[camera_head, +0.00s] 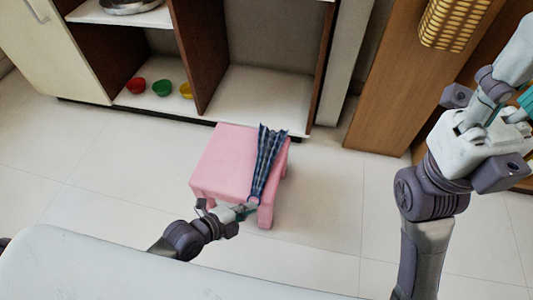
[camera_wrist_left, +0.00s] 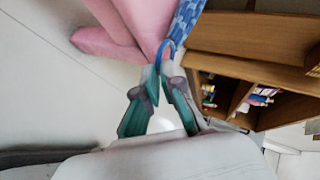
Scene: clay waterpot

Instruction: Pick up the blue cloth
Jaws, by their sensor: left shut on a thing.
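The blue checked cloth (camera_head: 268,160) lies bunched in a long strip over the right part of the pink stool (camera_head: 222,155). Its near end hangs at the stool's front edge. My left gripper (camera_head: 250,207) is at that end, low in front of the stool, and is shut on the cloth. In the left wrist view the fingertips (camera_wrist_left: 163,66) meet at a blue edge of the cloth (camera_wrist_left: 186,20), beside the pink stool (camera_wrist_left: 128,25). My right arm rises at the right; only a teal part, perhaps of its gripper, shows at the picture's edge.
A shelf unit (camera_head: 262,95) stands behind the stool, with a red bowl (camera_head: 136,85), a green bowl (camera_head: 162,88) and a yellow bowl (camera_head: 186,90). A wooden cabinet (camera_head: 375,100) is at the right. The tiled floor (camera_head: 100,190) left of the stool is clear.

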